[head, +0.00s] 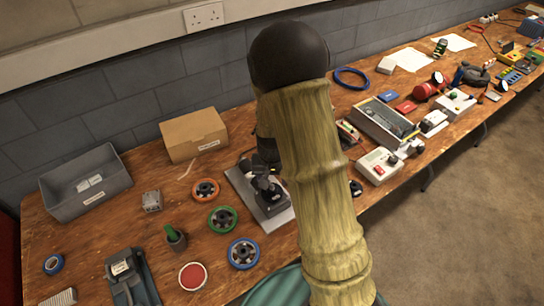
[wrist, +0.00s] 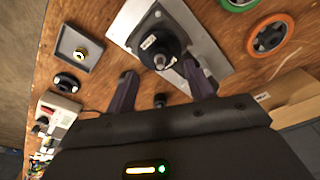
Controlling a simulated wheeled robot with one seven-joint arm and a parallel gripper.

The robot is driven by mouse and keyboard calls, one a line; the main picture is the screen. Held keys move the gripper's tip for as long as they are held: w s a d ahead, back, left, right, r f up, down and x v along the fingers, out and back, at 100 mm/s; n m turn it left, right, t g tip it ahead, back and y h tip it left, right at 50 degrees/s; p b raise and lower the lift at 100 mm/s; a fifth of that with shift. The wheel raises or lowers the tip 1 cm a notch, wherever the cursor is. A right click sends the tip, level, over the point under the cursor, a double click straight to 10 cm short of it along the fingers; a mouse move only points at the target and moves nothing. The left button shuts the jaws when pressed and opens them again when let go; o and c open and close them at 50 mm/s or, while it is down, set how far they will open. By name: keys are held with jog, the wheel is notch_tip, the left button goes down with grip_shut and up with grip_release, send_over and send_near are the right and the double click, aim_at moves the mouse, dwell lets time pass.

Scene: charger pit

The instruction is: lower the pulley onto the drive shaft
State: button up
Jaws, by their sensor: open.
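A black drive unit (head: 270,194) with a white label stands on a pale metal plate (head: 243,187) on the bench. In the wrist view its grey shaft (wrist: 160,62) points toward the camera, and no pulley shows on it. Three spoked pulleys lie flat on the wood left of the plate in the head view: orange-rimmed (head: 205,190), green-rimmed (head: 222,219) and blue-rimmed (head: 243,253). My gripper (wrist: 163,84) is open and empty, its fingers apart close to the drive unit. In the head view my arm hides much of the gripper and part of the plate.
A grey bin (head: 87,185) and a cardboard box (head: 194,136) stand at the back left. A red-lidded tin (head: 193,276) and a green-topped pot (head: 175,237) stand near the pulleys. A small grey tray (wrist: 78,48) lies beside the plate. Devices crowd the bench to the right.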

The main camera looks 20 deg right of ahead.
notch_tip(320, 180, up, 12)
jog(key=s, duration=0.1)
jog(key=shift+s+a+r, duration=0.15)
jog(key=shift+s+a, duration=0.05)
jog(key=shift+s, duration=0.05)
dwell(0.5)
jog(key=s+n+t, duration=0.1)
jog(key=s+n, duration=0.2)
jog(key=s, duration=0.9)
jog(key=shift+d+r, duration=0.25)
jog(key=shift+d, duration=0.05)
jog(key=shift+c, duration=1.4)
jog(key=shift+s, duration=0.15)
jog(key=shift+c, duration=0.4)
